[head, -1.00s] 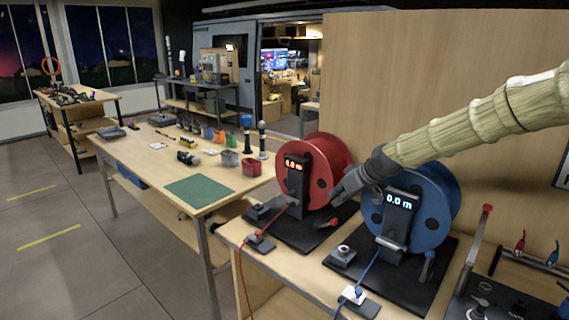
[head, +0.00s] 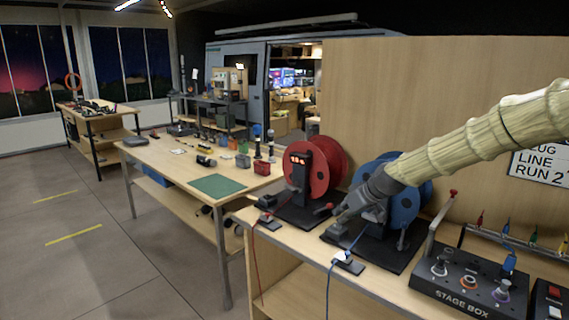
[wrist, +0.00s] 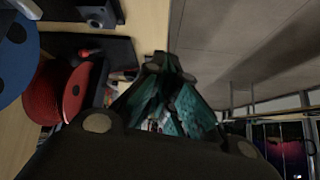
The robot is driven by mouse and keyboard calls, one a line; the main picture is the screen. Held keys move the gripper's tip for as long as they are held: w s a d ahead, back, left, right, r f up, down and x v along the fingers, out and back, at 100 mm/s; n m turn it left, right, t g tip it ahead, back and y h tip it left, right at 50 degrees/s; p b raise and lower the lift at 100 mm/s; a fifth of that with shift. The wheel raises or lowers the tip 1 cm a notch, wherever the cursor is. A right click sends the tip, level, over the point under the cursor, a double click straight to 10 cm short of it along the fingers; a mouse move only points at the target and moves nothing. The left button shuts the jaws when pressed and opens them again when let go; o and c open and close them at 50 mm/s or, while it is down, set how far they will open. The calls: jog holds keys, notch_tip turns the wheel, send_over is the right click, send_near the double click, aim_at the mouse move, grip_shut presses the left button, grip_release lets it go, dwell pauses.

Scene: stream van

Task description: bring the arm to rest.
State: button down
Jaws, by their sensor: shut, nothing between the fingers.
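My arm (head: 480,140), in a ribbed beige sleeve, reaches in from the right in the head view. My gripper (head: 342,214) is at its end, pointing down and left, shut and empty. It is in front of the blue reel (head: 405,203) and hides part of that reel and its display. From this angle I cannot tell how far the gripper is from the reel's black base. In the wrist view the closed fingers (wrist: 165,68) show at the centre, with the blue reel (wrist: 14,60) at the left edge.
A red reel (head: 318,165) stands left of my gripper. A stage box (head: 468,284) with plugs and a red-tipped lever (head: 440,222) are to the right. A wooden panel (head: 430,90) rises behind. A long table (head: 150,160) with tools and a green mat (head: 217,185) is further left.

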notch_tip(320, 180, down, 9)
jog(key=g, duration=0.1)
jog(key=s+a+f+m+g+h, duration=0.1)
jog(key=s+f+m, duration=0.1)
jog(key=s+f, duration=0.85)
jog(key=s+a+f+m+g+h, duration=0.1)
jog(key=s+f, duration=0.7)
jog(key=f, duration=0.5)
jog(key=s+d+f+m+g+h, duration=0.1)
jog(key=s+f, duration=0.4)
jog(key=s, duration=0.3)
jog(key=s+d+f+m+h, duration=0.1)
jog(key=s+f, duration=0.4)
jog(key=s, duration=0.3)
jog(key=s+d+f+m+g, duration=0.1)
jog(key=s+d, duration=0.1)
jog(key=s, duration=1)
jog(key=s+d+f+m+g+h, duration=0.1)
jog(key=s+d, duration=0.1)
jog(key=s, duration=0.9)
jog(key=shift+s+d+f, duration=0.35)
jog(key=shift+d+f, duration=0.05)
